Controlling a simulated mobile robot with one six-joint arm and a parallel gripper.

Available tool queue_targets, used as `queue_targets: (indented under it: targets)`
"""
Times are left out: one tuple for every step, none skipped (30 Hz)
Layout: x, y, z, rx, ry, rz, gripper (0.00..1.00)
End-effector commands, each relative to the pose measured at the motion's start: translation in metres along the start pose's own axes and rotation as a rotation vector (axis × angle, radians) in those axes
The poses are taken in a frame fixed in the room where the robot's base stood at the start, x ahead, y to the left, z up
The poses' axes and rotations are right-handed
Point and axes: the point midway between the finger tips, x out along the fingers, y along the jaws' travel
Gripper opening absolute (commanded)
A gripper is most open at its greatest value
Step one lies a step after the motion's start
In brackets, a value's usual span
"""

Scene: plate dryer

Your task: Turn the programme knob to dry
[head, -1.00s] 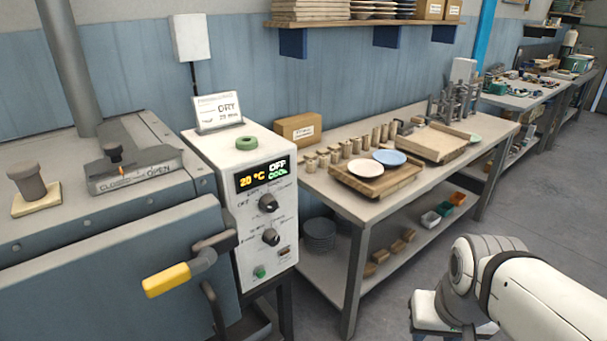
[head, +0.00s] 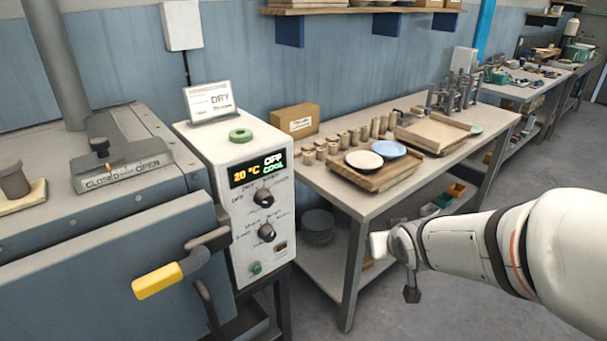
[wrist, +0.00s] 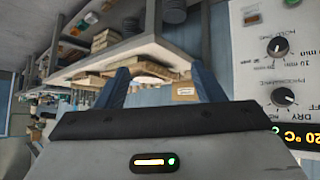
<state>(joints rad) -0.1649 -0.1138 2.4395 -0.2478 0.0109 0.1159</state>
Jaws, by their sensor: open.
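The white control box (head: 205,160) stands left of the table. Its upper knob (head: 263,198), dark and round, has DRY lettered at its left. In the upside-down wrist view this programme knob (wrist: 283,97) sits at the right, near the DRY label. Its pointer is too small to read surely. A second dark knob (head: 266,232) is below it. A card (head: 208,102) on top reads DRY. My gripper (wrist: 162,82) is open and empty, apart from the knobs, to the right of the box in the head view.
A grey machine with a yellow handle (head: 158,281) stands left of the box, the handle jutting forward. The table (head: 345,203) at the right holds a cardboard box (head: 295,120), plates and trays. Open floor lies before the table.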

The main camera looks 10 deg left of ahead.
Motion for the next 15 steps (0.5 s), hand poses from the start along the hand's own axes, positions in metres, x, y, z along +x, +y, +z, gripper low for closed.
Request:
queue_targets:
  targets:
    - [0.019,-0.016,-0.012,-0.035,0.068,-0.036,0.62]
    - [0.027,-0.026,-0.021,-0.053,0.117,-0.058,0.62]
    - [0.037,-0.04,-0.031,-0.076,0.181,-0.092,0.62]
    - [0.044,-0.051,-0.038,-0.09,0.227,-0.121,0.62]
    - [0.05,-0.063,-0.045,-0.105,0.274,-0.152,0.62]
    - [0.057,-0.08,-0.052,-0.122,0.335,-0.196,0.62]
    - [0.061,-0.092,-0.058,-0.131,0.381,-0.231,0.62]
    - [0.065,-0.105,-0.062,-0.14,0.425,-0.266,0.62]
    - [0.068,-0.122,-0.066,-0.149,0.48,-0.313,0.62]
    - [0.069,-0.133,-0.069,-0.153,0.518,-0.347,0.62]
    - [0.07,-0.144,-0.071,-0.157,0.553,-0.382,0.62]
    - [0.07,-0.158,-0.072,-0.158,0.597,-0.425,0.62]
    - [0.07,-0.167,-0.073,-0.158,0.626,-0.455,0.62]
    - [0.069,-0.175,-0.074,-0.158,0.653,-0.484,0.62]
    - [0.068,-0.184,-0.074,-0.156,0.684,-0.516,0.62]
